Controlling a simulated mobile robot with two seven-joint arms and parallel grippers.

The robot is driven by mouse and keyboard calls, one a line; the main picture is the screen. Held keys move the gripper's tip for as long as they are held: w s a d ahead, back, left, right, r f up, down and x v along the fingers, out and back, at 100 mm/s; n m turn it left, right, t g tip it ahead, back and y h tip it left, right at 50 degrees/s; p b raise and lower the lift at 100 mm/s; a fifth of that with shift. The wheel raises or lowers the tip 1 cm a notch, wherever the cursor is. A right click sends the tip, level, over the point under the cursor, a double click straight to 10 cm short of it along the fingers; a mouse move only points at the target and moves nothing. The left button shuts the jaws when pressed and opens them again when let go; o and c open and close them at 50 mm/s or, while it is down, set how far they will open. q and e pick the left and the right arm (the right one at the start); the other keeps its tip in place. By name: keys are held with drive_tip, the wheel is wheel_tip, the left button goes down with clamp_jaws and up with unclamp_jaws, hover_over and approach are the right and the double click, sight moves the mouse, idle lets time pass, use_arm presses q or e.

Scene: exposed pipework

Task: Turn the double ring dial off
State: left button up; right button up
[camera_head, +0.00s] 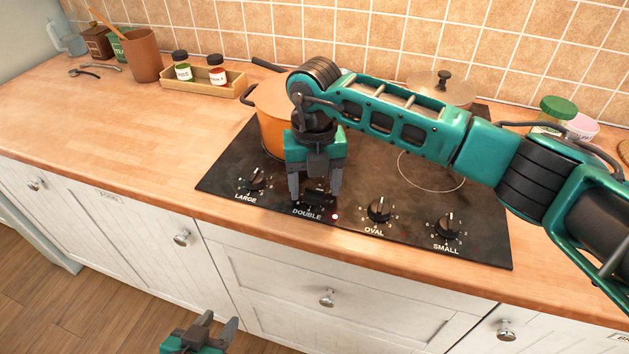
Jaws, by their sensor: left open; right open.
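The black cooktop (480,235) has several dials along its front edge. The double ring dial (315,198), above the word DOUBLE, is dark and partly hidden by my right gripper, so its pointer cannot be read. A small red light glows just right of it. My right gripper (314,201) points down with its fingers apart, one on each side of this dial; whether they touch it cannot be told. My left gripper (219,321) is open and empty, low in front of the white drawers.
The LARGE dial (256,179) is to the left; the OVAL dial (379,210) and SMALL dial (447,228) are to the right. An orange pot (270,122) stands behind my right gripper. Another lidded pot (440,90) stands at the back. The left counter (120,130) is mostly clear.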

drive_tip(key=c, duration=1.1)
drive_tip(key=shift+o, duration=0.2)
